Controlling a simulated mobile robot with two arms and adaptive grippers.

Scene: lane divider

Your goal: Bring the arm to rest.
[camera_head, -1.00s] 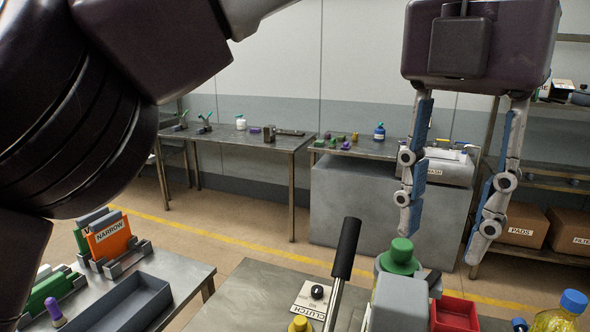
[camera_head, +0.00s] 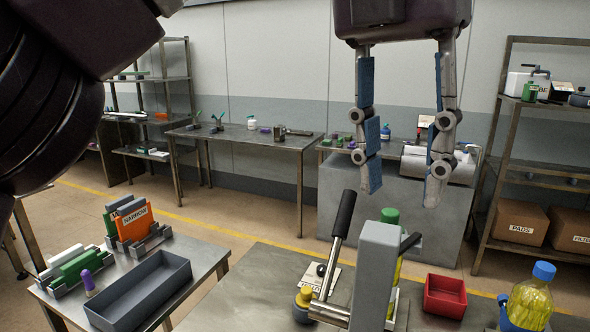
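My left gripper (camera_head: 402,188) hangs at the upper right of the head view, fingers pointing down. Its two fingers with blue pads are well apart, with nothing between them. It is above and behind the grey post of the bench fixture (camera_head: 375,265), apart from it. My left arm's dark links fill the upper left. My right gripper is not in the view.
The near bench (camera_head: 235,290) bears a black-handled lever (camera_head: 343,215), a red bin (camera_head: 445,296) and a yellow bottle with a blue cap (camera_head: 530,300). A side table at left holds a grey tray (camera_head: 138,291) and an orange NARROW plate (camera_head: 134,222). Open floor lies behind.

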